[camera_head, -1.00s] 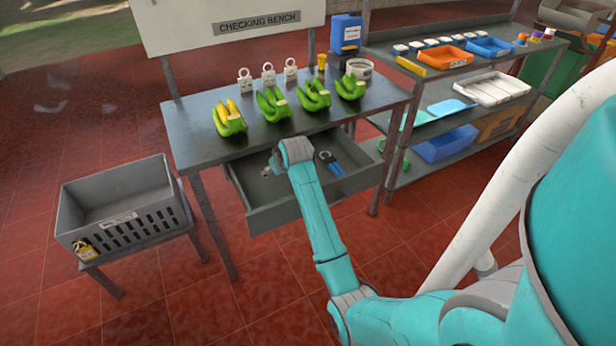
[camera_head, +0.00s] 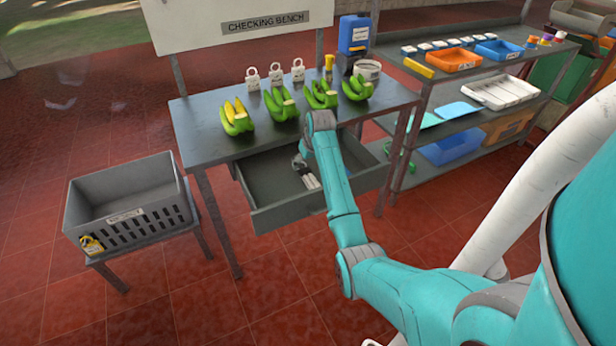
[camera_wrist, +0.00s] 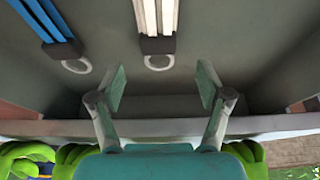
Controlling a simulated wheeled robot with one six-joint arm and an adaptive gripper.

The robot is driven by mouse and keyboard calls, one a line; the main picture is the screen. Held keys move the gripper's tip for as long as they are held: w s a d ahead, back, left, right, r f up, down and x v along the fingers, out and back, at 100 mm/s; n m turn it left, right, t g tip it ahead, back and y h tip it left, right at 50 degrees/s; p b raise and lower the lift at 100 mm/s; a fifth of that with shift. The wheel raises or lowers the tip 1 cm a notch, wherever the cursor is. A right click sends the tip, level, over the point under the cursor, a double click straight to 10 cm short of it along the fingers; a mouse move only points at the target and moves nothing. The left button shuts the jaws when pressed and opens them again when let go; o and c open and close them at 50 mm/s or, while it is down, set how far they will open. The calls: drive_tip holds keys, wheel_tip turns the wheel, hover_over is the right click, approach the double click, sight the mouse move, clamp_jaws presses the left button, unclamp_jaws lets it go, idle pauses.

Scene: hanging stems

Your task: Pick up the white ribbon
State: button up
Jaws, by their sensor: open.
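The white ribbon (camera_wrist: 157,18) is a bundle of pale strips with a dark clip and a light ring at its near end. It lies in the open drawer (camera_head: 266,216); in the head view its pale end (camera_head: 311,182) shows beside my arm. My gripper (camera_wrist: 162,84) is open and empty, its fingers spread either side of the line of the ribbon, with the ring just beyond the fingertips. In the head view my gripper (camera_head: 299,161) is low over the drawer, partly hidden by my wrist. A blue ribbon (camera_wrist: 43,20) with a similar clip and ring lies to the left in the wrist view.
The drawer's walls enclose the ribbons. Above is the bench top (camera_head: 205,143) with green banana bunches (camera_head: 284,107) and white padlocks (camera_head: 275,75). A grey crate (camera_head: 125,203) stands at left, a shelf rack (camera_head: 440,130) at right. The floor in front is clear.

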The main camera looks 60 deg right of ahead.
sight(305, 170)
drive_tip(key=x, duration=0.5)
drive_tip(key=shift+s+f, duration=0.1)
drive_tip(key=shift+s, duration=0.1)
drive_tip(key=c, duration=1)
